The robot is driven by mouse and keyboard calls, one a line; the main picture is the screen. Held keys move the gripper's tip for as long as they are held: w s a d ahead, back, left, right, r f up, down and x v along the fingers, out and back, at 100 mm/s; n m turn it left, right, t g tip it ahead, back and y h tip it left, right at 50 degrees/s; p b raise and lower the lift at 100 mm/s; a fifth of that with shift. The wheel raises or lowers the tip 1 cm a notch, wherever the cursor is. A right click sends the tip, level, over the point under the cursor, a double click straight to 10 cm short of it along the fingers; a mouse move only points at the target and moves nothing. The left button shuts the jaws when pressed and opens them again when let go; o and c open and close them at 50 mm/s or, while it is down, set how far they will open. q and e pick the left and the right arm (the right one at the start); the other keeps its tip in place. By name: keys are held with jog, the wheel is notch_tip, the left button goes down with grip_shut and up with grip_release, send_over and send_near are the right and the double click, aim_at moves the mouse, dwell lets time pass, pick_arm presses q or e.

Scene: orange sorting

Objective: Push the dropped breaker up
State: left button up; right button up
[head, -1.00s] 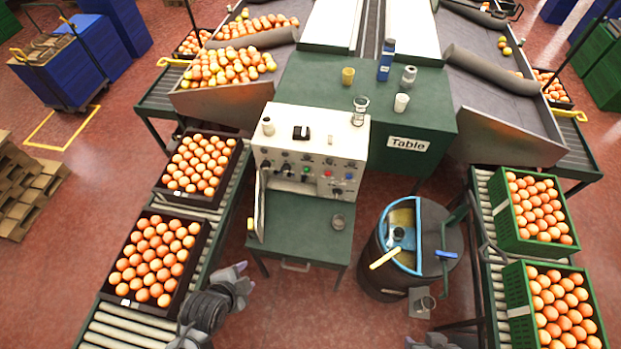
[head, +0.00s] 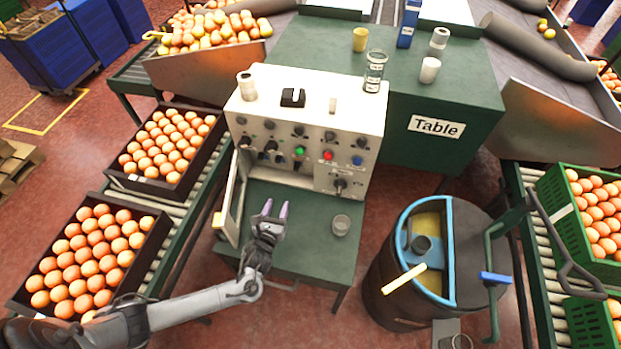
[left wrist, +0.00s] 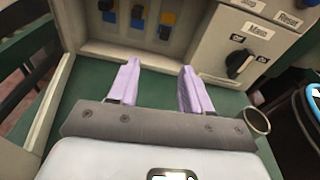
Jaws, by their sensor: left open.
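The white control box (head: 310,110) stands on the green table, its front facing me. Three breakers sit in its lower left recess: left (left wrist: 107,8), middle (left wrist: 137,14) and right (left wrist: 167,22) in the left wrist view. The right one shows yellow above a dark lower part, unlike the other two; the view cuts off their tops, so exact lever positions are hard to tell. My left gripper (head: 270,209) is open and empty, in front of and below the breakers, its lilac fingers (left wrist: 156,85) pointing at the box and apart from it. My right gripper is out of view.
The box's open door (head: 232,205) stands left of my gripper. A metal cup (head: 341,225) sits on the table to its right. A dark knob (left wrist: 240,63) sticks out right of the breakers. A round barrel (head: 400,290) stands further right.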

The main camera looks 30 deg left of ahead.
pick_arm(q)
jog(key=m+t+b, duration=0.1)
jog(key=b, duration=0.6)
send_near(295, 170)
jog(key=shift+s+d+f, duration=0.1)
jog(key=shift+s+f, duration=0.35)
jog(key=shift+s, duration=0.3)
jog(key=shift+w+r+t+b, duration=0.15)
jog(key=shift+w+t+b, duration=0.3)
jog(key=shift+b, duration=0.35)
jog(key=shift+w+a+r, duration=0.1)
jog(key=shift+w+a, duration=0.15)
jog(key=shift+w, duration=0.45)
jog(key=b+x, duration=0.4)
jog(key=x, duration=0.4)
jog(key=shift+w+a, duration=0.1)
jog(key=shift+w, duration=0.1)
jog(key=shift+w+a+r, duration=0.1)
jog(key=shift+w+a, duration=0.05)
jog(key=shift+w, duration=0.5)
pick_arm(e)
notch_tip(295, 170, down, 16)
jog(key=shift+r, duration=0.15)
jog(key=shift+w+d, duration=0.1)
pick_arm(q)
grip_shut()
